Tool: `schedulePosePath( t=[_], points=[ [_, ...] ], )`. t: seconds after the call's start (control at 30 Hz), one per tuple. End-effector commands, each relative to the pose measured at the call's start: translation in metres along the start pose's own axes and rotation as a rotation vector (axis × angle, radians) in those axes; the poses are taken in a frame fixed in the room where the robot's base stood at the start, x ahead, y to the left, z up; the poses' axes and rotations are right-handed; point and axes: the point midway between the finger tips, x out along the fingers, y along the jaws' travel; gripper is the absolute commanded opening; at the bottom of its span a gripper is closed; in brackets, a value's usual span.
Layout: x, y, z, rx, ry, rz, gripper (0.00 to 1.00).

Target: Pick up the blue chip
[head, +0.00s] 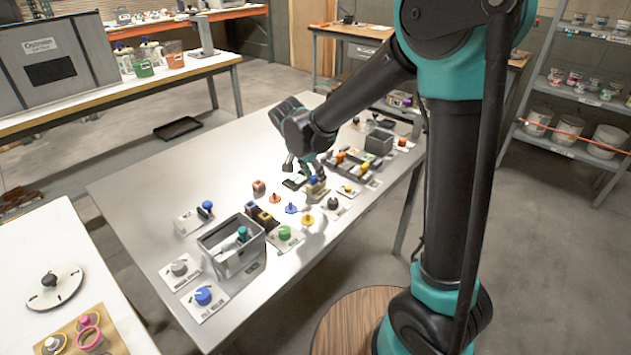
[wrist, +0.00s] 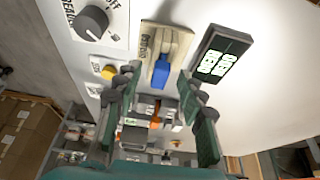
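A small blue piece with a flat round base and a raised stem (head: 291,208) stands on the grey table, between an orange and a yellow-orange piece of like shape. Another blue piece (head: 313,180) sits on a beige block (head: 317,190) just below my gripper (head: 305,168). In the wrist view this blue piece (wrist: 160,75) shows between my fingertips, on the labelled beige block (wrist: 172,42). I cannot tell which of the two is the chip. My gripper (wrist: 158,72) is open, its fingers apart with nothing held. I cannot tell if it touches anything.
A dark display (wrist: 222,54) lies right of the block in the wrist view; a grey dial (wrist: 92,23) and a yellow button (wrist: 109,72) are left. A grey bin (head: 232,247) stands nearer the table's front. The table's left part is clear.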

Motion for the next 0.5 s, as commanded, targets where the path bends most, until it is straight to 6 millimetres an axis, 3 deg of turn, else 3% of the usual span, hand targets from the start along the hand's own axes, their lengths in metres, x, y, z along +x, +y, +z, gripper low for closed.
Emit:
schedulePosePath(
  t=[0.27, 0.5],
  points=[
    [0.0037, 0.0, 0.0001, 0.0, 0.0, 0.0, 0.4],
    [0.0035, 0.0, 0.0001, 0.0, 0.0, 0.0, 0.11]
  ],
)
